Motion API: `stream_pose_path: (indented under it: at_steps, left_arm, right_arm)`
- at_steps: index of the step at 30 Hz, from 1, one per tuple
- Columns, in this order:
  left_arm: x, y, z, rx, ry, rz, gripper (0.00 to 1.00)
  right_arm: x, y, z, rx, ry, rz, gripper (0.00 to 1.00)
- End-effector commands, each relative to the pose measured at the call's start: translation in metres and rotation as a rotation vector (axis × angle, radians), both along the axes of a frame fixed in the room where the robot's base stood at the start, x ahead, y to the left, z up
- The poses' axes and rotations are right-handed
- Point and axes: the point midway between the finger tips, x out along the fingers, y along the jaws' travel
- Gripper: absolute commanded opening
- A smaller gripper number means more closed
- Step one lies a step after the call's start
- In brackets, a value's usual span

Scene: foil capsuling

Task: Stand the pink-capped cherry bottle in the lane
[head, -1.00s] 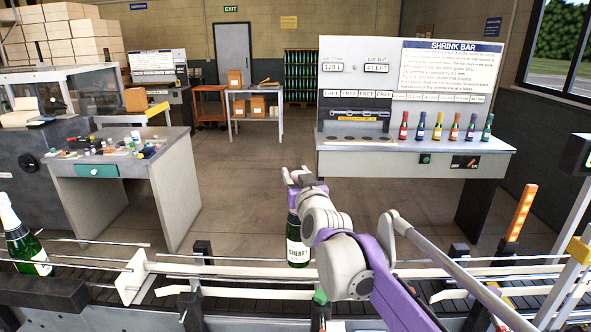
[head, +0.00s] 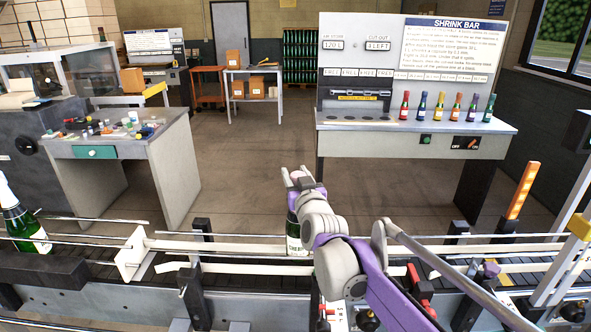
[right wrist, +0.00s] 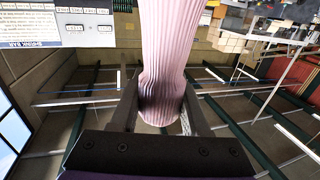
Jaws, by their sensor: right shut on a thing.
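My right gripper (head: 298,181) is shut on the pink cap (head: 297,174) of the green cherry bottle (head: 292,225). The bottle hangs roughly upright below the gripper, its white label partly hidden by my arm. In the right wrist view the ribbed pink cap (right wrist: 168,50) runs between the two fingers (right wrist: 160,118). The bottle is at the lane (head: 225,247) of the conveyor, overlapping its pale guide rails. I cannot tell whether its base touches the belt. My left gripper is not in view.
A white-topped green bottle (head: 22,222) stands at the left end of the conveyor. A white divider plate (head: 134,255) stands left of the cherry bottle. Behind is the shrink bar bench (head: 400,140) with several small coloured bottles. An orange light post (head: 523,190) stands at the right.

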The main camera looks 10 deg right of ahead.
Motion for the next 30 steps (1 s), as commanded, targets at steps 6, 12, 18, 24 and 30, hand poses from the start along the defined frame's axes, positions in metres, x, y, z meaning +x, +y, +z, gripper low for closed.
stream_pose_path:
  at_steps: [6, 12, 18, 24, 30]
  left_arm:
    - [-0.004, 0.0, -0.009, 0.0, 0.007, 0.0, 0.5]
    - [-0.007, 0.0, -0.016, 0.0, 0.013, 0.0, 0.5]
    - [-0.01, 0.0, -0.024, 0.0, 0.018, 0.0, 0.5]
    - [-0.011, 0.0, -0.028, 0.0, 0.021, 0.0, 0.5]
    - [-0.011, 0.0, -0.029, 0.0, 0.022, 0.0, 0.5]
  right_arm:
    - [0.0, 0.0, -0.017, 0.001, -0.001, -0.001, 0.0]
    - [0.0, 0.0, -0.031, 0.0, -0.001, -0.001, 0.0]
    - [0.0, 0.0, -0.044, 0.0, -0.001, 0.0, 0.0]
    - [0.0, 0.0, -0.051, 0.001, -0.001, -0.001, 0.0]
    - [0.0, 0.0, -0.054, 0.001, -0.002, -0.001, 0.0]
